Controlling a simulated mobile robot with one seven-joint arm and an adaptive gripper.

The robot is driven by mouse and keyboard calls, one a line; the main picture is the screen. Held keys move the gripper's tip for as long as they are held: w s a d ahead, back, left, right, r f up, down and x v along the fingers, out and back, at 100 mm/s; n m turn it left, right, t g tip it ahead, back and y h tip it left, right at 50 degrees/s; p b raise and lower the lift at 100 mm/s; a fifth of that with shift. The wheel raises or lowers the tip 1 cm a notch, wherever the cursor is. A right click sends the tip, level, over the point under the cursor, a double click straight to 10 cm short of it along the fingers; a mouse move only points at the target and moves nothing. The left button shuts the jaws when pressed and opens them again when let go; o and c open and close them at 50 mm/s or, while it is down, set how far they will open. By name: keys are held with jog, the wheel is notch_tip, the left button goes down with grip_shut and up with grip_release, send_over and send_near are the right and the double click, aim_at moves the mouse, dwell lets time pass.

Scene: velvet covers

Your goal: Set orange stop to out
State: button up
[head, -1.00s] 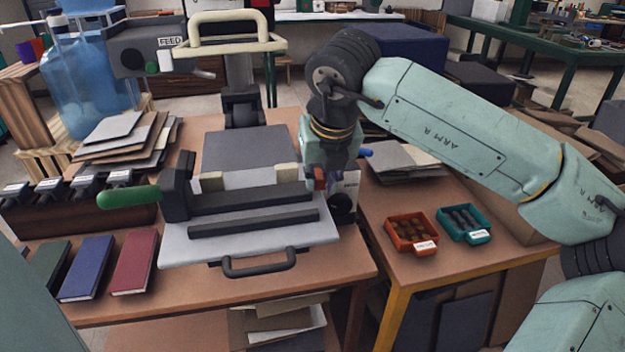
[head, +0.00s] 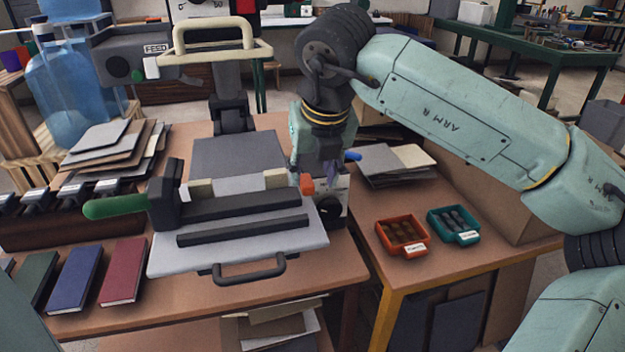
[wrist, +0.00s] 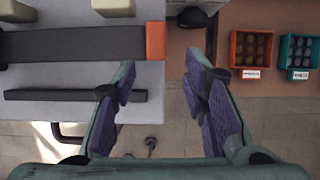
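The orange stop (head: 306,185) is a small block at the right end of a long dark bar (head: 245,211) on the grey press. In the wrist view the orange stop (wrist: 155,41) sits against the bar's end, at the right edge of the pale press bed (wrist: 75,75). My gripper (wrist: 160,65) is open and empty in the wrist view. Its fingertips appear just below the stop in that picture, one on each side of its line, with no visible contact. In the head view my gripper (head: 318,172) hangs by the press's right end, its fingers partly hard to make out.
A green-handled lever (head: 115,206) is at the press's left. A blue-tipped part (head: 353,155) and a dark round knob (head: 330,207) are near my gripper. Orange (head: 402,235) and teal (head: 454,224) trays stand on the right table. Books lie at left.

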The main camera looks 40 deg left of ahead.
jog(key=v, duration=0.8)
jog(key=shift+r, duration=0.2)
